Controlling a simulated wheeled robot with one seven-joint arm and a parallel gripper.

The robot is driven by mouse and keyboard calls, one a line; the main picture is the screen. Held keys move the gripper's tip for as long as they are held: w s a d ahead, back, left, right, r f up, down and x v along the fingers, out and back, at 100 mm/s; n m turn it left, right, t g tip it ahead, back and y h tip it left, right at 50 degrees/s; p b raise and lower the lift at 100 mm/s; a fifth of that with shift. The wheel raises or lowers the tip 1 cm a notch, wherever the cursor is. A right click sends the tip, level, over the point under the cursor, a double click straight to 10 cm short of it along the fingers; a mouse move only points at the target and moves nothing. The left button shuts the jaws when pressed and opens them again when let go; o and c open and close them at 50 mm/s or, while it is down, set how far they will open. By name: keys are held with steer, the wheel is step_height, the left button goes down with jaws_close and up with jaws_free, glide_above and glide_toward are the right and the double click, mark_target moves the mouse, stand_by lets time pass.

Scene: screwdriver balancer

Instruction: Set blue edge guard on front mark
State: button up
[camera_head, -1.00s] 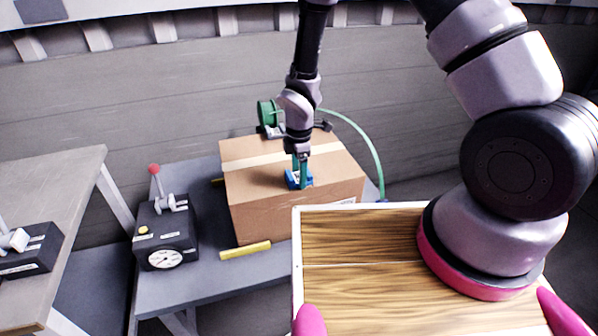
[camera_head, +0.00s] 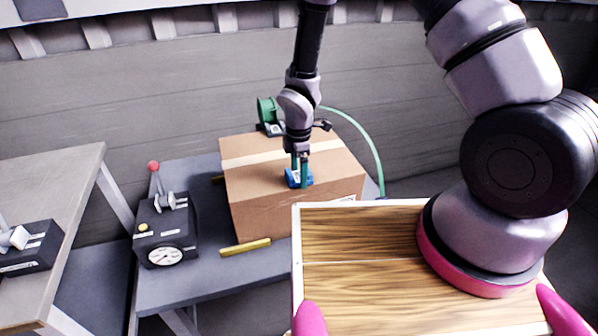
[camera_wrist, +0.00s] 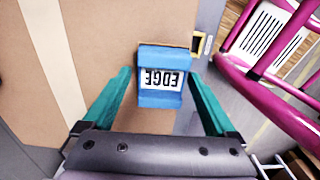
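The blue edge guard (camera_head: 291,178) sits on the top of the cardboard box (camera_head: 255,179), close to its front edge. In the wrist view, the guard (camera_wrist: 161,94) carries a white label reading EDGE. My gripper (camera_head: 299,181) points down at the guard. In the wrist view, the teal fingers of my gripper (camera_wrist: 160,76) stand on both sides of the guard, with visible gaps, so it is open around it.
The box stands on a grey table (camera_head: 200,285). A yellow bar (camera_head: 246,247) lies in front of it. A black gauge unit (camera_head: 165,228) with a red-knobbed lever stands to the left. A green reel (camera_head: 265,110) and hose (camera_head: 368,146) are behind the box.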

step_height(320, 180, up, 11)
stand_by(0.7)
